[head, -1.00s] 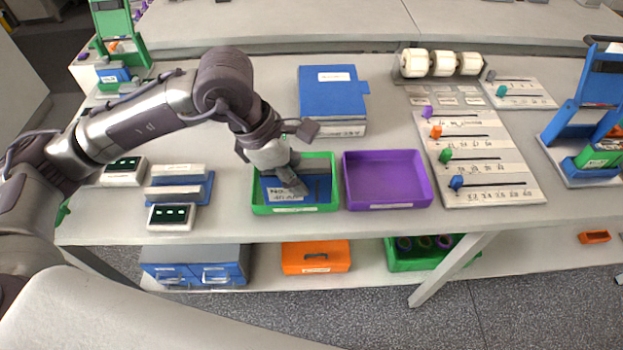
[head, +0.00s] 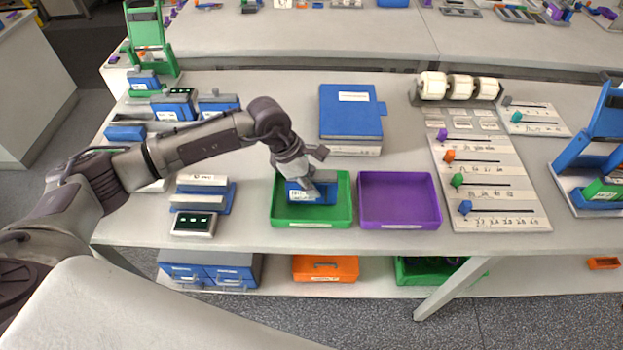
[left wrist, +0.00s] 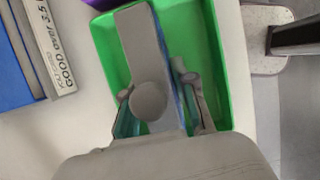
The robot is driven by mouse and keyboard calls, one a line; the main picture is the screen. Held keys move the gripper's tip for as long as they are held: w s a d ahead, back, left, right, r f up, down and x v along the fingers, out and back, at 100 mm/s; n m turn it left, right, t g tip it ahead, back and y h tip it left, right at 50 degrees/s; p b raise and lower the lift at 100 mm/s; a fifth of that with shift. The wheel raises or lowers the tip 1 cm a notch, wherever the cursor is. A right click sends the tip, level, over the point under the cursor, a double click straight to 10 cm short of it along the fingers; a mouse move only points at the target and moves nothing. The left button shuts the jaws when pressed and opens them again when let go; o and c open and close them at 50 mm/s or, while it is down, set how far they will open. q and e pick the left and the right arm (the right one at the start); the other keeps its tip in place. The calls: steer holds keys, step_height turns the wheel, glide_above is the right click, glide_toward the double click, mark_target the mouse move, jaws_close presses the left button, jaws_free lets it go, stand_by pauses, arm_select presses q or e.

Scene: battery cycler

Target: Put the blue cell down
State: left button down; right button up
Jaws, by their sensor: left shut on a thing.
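The blue cell (head: 296,191) is a flat blue block with a white label and a grey top, upright in the head view. It is inside the outline of the green tray (head: 345,217); I cannot tell whether it touches the tray floor. My left gripper (head: 314,188) is shut on it from above. In the left wrist view the cell (left wrist: 138,40) shows its grey top, between the fingers of the left gripper (left wrist: 157,105), over the green tray (left wrist: 212,70). My right gripper is not in view.
A purple tray (head: 399,226) stands close to the right of the green one and is empty. A blue binder box (head: 350,111) is behind. A grey-and-blue holder with a small display (head: 194,224) is to the left. A slider board (head: 495,185) lies farther right.

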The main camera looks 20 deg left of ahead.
arm_select(q)
steer(key=shift+w, duration=0.1)
steer(key=shift+f, duration=0.1)
steer(key=shift+f+b, duration=0.15)
steer(key=shift+b, duration=0.15)
steer(key=c, duration=1.2)
jaws_free()
steer(key=shift+o, duration=1.4)
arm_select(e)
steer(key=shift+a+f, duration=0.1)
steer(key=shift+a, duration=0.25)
